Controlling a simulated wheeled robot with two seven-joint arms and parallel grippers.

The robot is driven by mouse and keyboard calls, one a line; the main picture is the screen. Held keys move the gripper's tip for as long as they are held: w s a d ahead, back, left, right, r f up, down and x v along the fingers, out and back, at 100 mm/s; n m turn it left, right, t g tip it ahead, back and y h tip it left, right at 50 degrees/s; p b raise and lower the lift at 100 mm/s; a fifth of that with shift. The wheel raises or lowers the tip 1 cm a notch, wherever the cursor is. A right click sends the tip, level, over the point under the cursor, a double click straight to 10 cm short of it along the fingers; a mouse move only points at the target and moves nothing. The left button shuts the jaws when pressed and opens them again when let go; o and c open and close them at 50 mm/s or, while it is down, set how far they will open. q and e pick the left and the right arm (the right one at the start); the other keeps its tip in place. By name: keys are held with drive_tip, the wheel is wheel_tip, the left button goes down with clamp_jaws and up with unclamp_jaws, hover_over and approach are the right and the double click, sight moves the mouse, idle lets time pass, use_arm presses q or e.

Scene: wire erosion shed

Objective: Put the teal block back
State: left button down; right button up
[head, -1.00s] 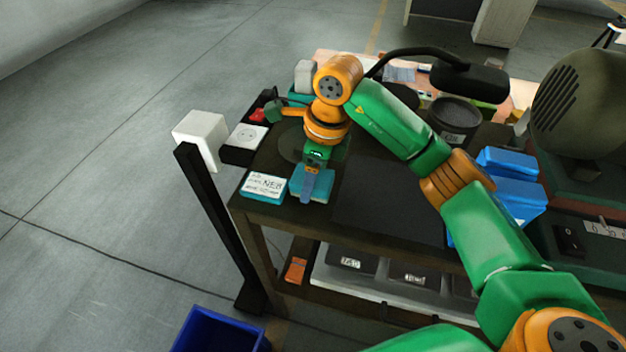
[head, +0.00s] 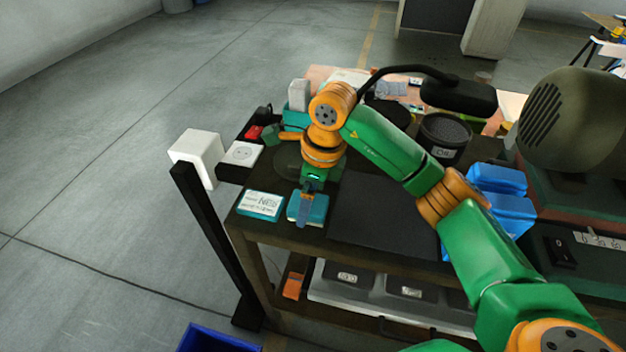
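A teal block (head: 320,211) is at the front left of the dark bench, beside a teal block with a white written label (head: 260,204). My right gripper (head: 304,212) points down over the unlabelled teal block, its blue-grey finger overlapping the block's left part. The finger hides part of the block, and I cannot tell whether the gripper is open or shut on it, or whether the block rests on the bench. My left gripper is not in view.
A dark mat (head: 385,215) is clear right of the gripper. Blue bins (head: 497,180) and a grinder-like machine (head: 575,115) stand at the right. A black lamp (head: 458,95) hangs over the back. A white box (head: 196,150) on a post and a blue crate (head: 215,340) are left.

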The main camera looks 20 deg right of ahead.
sight(318, 205)
wheel_tip(318, 205, up, 10)
drive_tip(key=s+d, duration=0.1)
drive_tip(key=shift+d, duration=0.25)
